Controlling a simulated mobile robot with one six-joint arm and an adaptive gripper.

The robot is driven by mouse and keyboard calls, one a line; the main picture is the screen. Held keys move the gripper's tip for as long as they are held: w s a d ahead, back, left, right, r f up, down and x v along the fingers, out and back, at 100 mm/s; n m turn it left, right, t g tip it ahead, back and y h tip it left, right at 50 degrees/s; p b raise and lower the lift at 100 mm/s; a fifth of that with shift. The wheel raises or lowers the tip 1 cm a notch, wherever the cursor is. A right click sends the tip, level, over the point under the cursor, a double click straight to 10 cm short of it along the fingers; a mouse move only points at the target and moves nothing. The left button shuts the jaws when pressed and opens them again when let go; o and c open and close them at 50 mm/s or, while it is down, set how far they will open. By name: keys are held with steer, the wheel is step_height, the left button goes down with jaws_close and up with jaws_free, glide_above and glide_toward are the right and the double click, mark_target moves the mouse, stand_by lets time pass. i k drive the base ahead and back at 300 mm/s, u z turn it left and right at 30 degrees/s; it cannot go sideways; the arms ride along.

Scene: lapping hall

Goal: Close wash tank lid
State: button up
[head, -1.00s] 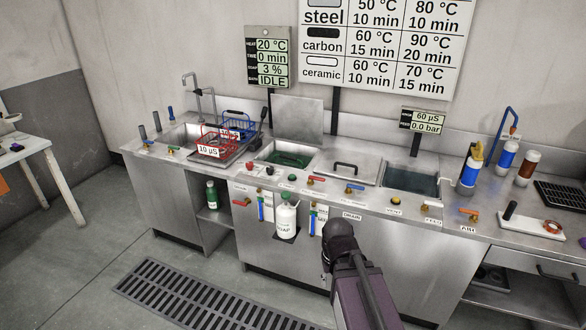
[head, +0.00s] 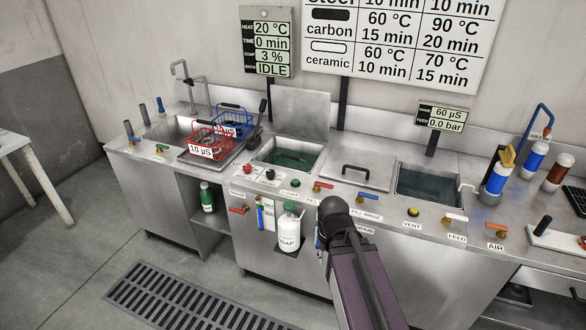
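The wash tank (head: 268,152) is an open square basin with dark green liquid, set in the steel counter left of centre. Its lid (head: 302,112) is a flat grey metal plate standing upright along the basin's back edge, so the tank is open. A part of my arm rises from the bottom of the head view and ends in a dark rounded joint in front of the counter, right of the tank. My gripper's fingers do not show.
A closed lid with a black handle (head: 356,169) covers the neighbouring tank. An uncovered water tank (head: 430,184) is right of it. Red (head: 211,142) and blue (head: 233,124) baskets stand left. Valves and buttons line the front; a soap bottle (head: 289,232) hangs below.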

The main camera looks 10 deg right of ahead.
mark_target(298, 112)
steer(key=u, duration=0.05)
steer(key=k, duration=1.3)
steer(key=z, duration=0.2)
steer(key=i, duration=0.4)
steer(key=z, duration=0.55)
steer(key=i, duration=1.95)
steer(key=u, duration=0.4)
